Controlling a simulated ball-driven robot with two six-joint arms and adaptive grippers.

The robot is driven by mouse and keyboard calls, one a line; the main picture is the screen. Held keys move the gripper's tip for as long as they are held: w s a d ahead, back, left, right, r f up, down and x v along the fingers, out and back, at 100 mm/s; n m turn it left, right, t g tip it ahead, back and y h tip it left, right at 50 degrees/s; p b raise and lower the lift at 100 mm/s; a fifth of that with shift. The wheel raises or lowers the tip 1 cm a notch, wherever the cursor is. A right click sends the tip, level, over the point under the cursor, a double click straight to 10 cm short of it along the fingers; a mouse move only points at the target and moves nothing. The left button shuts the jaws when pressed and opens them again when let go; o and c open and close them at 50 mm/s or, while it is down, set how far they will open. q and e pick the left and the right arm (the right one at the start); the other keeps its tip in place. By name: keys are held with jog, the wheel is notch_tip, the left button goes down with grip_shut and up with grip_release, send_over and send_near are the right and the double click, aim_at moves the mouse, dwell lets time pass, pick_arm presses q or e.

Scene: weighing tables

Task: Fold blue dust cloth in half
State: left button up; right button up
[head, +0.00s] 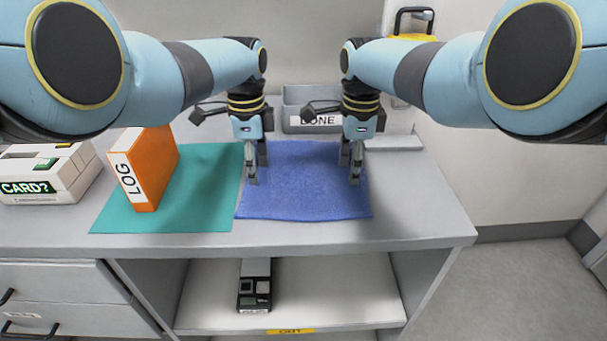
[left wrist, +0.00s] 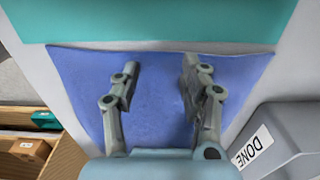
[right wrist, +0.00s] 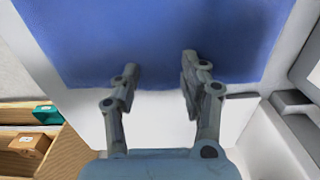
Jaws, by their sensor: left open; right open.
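The blue dust cloth (head: 300,195) lies spread flat on the grey table, a rough rectangle with slightly wavy edges. It also shows in the left wrist view (left wrist: 155,105) and the right wrist view (right wrist: 165,35). My left gripper (head: 256,180) is open above the cloth's left side, fingers pointing down. My right gripper (head: 350,178) is open above the cloth's right side. Both are empty. In the right wrist view the fingertips are over the cloth close to one edge. I cannot tell whether any fingertip touches the cloth.
A teal mat (head: 195,212) adjoins the cloth's left edge, with an orange LOG binder (head: 158,165) upright on it. A grey DONE bin (head: 296,97) stands behind the cloth. A white CARD? box (head: 50,172) is far left. A small dark device (head: 255,283) sits on the shelf below.

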pick_arm(q)
jog(key=shift+c, duration=1)
pick_arm(e)
jog(key=shift+s+f, duration=0.1)
jog(key=shift+c, duration=1)
pick_arm(q)
jog(key=shift+s+f, duration=0.15)
grip_shut()
pick_arm(e)
jog(key=shift+s+f, duration=0.15)
grip_shut()
jog(key=shift+f, duration=0.1)
